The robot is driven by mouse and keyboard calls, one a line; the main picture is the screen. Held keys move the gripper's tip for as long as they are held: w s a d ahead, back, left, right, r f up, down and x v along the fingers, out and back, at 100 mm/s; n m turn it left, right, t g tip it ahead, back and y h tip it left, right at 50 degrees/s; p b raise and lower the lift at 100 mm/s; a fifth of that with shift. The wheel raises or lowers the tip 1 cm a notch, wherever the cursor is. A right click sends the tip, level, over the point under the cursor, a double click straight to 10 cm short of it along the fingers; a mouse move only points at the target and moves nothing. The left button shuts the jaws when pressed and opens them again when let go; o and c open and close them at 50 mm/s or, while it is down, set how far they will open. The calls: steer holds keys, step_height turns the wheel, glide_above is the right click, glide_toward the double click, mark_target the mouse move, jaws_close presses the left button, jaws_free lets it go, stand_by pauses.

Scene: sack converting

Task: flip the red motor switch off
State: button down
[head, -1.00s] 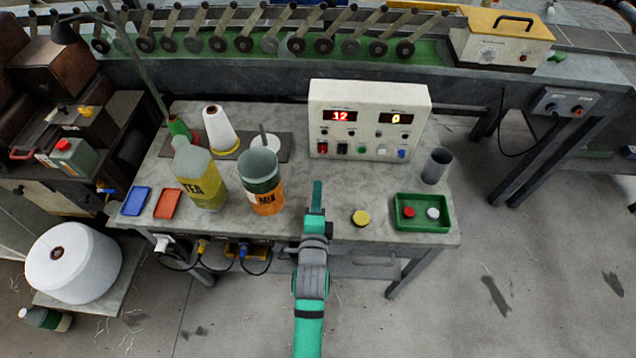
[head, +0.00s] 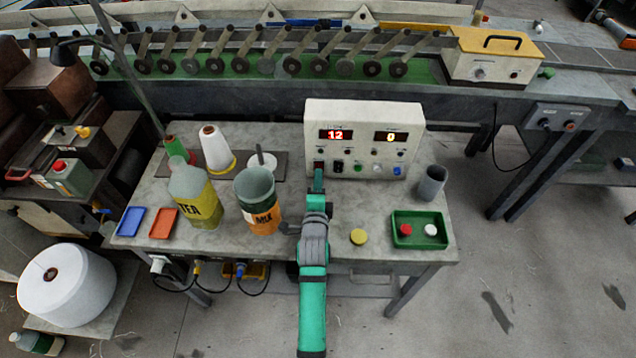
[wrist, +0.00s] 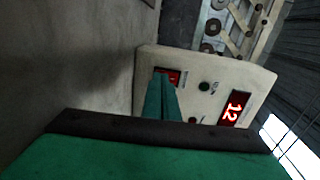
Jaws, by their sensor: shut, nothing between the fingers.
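The red motor switch (wrist: 174,76) shows in the wrist view as a small red patch in a dark frame on the face of the white control box (head: 362,115). The box displays read 12 and 0.
A yellow cap (head: 358,237), a green tray (head: 421,243) and a grey cup (head: 432,184) are to the right.

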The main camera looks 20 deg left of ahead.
steer(key=shift+w+f, duration=0.1)
steer(key=shift+w, duration=0.3)
steer(key=shift+f, duration=0.1)
stand_by(1.3)
